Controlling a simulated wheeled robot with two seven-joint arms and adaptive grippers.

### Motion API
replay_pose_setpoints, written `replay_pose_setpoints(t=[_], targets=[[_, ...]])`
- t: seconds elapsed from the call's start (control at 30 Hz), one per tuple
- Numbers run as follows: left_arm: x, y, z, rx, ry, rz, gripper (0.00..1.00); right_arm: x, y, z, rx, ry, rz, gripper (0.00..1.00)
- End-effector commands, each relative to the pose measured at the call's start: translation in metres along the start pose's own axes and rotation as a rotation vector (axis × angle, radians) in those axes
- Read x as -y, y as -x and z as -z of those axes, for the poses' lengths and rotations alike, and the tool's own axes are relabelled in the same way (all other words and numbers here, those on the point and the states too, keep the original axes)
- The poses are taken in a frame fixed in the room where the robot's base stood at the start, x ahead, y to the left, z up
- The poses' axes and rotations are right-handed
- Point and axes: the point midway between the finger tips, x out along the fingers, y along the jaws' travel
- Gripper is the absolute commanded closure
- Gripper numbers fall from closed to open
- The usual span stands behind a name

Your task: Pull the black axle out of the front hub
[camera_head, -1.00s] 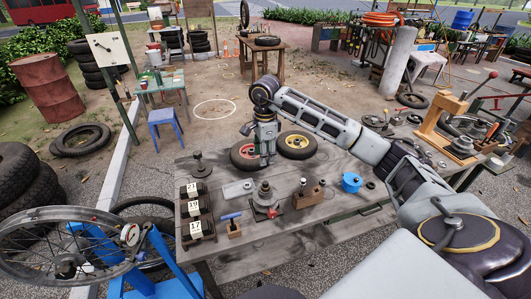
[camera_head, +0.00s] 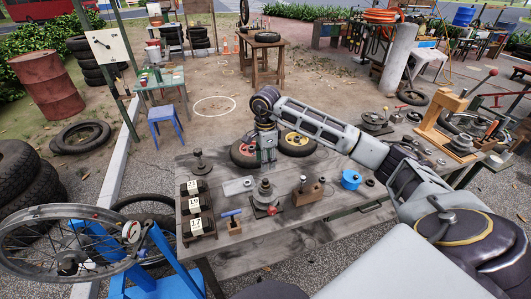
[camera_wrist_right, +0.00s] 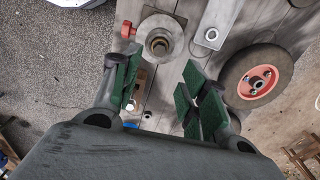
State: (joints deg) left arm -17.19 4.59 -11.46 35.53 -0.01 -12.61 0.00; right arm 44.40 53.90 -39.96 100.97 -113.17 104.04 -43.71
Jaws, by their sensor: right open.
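A grey metal hub (camera_head: 265,196) stands upright in a fixture with a red handle on the workbench. In the right wrist view the hub (camera_wrist_right: 161,38) shows from above as a pale ring with a dark round centre, a red knob beside it. I cannot clearly tell the black axle from that dark centre. My right gripper (camera_head: 268,166) points down over the bench, behind the hub in the head view. Its green-padded fingers (camera_wrist_right: 162,88) are apart with nothing held, and the hub lies beyond their tips. My left gripper is not in view.
Close by are a wheel with a red centre (camera_head: 243,154), a yellow-centred wheel (camera_head: 298,144), a flat metal plate (camera_head: 238,186), a wooden block (camera_head: 307,193) with a post, and a blue cup (camera_head: 351,180). Numbered blocks (camera_head: 194,204) line the left edge. The bench front (camera_head: 285,236) is clear.

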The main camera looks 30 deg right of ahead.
Motion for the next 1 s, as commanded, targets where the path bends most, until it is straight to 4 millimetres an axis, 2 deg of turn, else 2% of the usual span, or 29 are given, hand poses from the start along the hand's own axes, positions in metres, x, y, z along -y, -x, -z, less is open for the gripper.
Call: replay_pose_setpoints(t=[0.6,0.8,1.0], targets=[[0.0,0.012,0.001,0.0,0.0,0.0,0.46,-0.001,-0.074,0.0,0.0,0.0,-0.003,0.56],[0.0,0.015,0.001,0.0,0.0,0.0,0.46,-0.001,-0.091,0.0,0.0,0.0,-0.001,0.56],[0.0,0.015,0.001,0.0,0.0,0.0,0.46,0.0,-0.097,0.0,0.0,0.0,-0.001,0.56]])
